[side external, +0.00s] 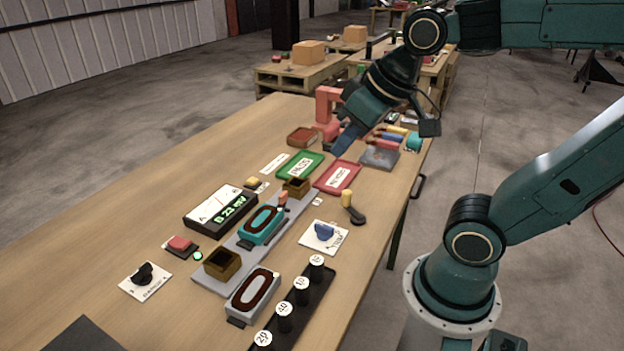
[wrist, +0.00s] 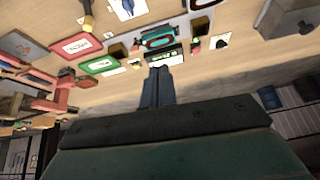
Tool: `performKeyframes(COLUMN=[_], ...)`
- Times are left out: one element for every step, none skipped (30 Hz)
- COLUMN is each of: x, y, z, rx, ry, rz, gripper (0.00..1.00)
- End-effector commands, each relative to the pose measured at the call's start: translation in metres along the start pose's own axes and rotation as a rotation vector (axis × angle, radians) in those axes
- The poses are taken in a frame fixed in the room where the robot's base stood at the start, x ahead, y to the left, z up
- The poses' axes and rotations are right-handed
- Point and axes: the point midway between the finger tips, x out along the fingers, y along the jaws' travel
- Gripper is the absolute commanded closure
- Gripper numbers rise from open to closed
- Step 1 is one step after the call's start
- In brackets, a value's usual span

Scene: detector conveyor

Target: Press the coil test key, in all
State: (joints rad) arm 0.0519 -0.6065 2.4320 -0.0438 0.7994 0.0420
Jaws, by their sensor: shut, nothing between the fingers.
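Two low push keys show, and I cannot read which is the coil test key. One is a red key (side external: 180,243) on a dark base with a small green lamp (side external: 198,256), left of the meter. The other is a yellow key (side external: 253,183) beyond the meter, near the green tray. The meter (side external: 219,210) reads about 0.23 mV in green digits. It also shows in the wrist view (wrist: 164,57), close to my fingertips in the picture. My gripper (side external: 337,150) is shut and empty, above the far part of the bench, apart from both keys.
A teal coil unit (side external: 262,225) sits on a grey track with brown bins. A blue switch (side external: 323,231), a black knob (side external: 144,273), green (side external: 312,159) and red (side external: 350,169) trays and a weight rack (side external: 318,289) stand around.

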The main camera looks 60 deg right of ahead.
Motion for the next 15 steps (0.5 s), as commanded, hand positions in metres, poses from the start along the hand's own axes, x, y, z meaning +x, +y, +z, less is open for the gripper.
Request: performKeyframes(x=[0.004, 0.007, 0.010, 0.013, 0.015, 0.019, 0.022, 0.025, 0.029, 0.032, 0.035, 0.039, 0.043, 0.046, 0.051], y=[0.001, 0.002, 0.002, 0.003, 0.003, 0.004, 0.005, 0.006, 0.007, 0.008, 0.009, 0.011, 0.011, 0.013, 0.015], z=[-0.009, -0.014, -0.021, -0.026, -0.031, -0.038, -0.043, -0.048, -0.054, -0.059, -0.064, -0.070, -0.075, -0.080, -0.086], rx=[0.013, 0.019, 0.029, 0.037, 0.045, 0.055, 0.062, 0.069, 0.079, 0.088, 0.096, 0.106, 0.114, 0.122, 0.134], ry=[0.001, 0.004, 0.007, 0.011, 0.014, 0.019, 0.021, 0.025, 0.029, 0.031, 0.036, 0.039, 0.043, 0.046, 0.050], rz=[0.000, -0.002, -0.004, -0.005, -0.006, -0.008, -0.010, -0.012, -0.014, -0.016, -0.017, -0.020, -0.022, -0.025, -0.027], gripper=[1.00, 1.00, 1.00, 1.00, 1.00, 1.00, 1.00, 1.00, 1.00, 1.00, 1.00, 1.00, 1.00, 1.00, 1.00])
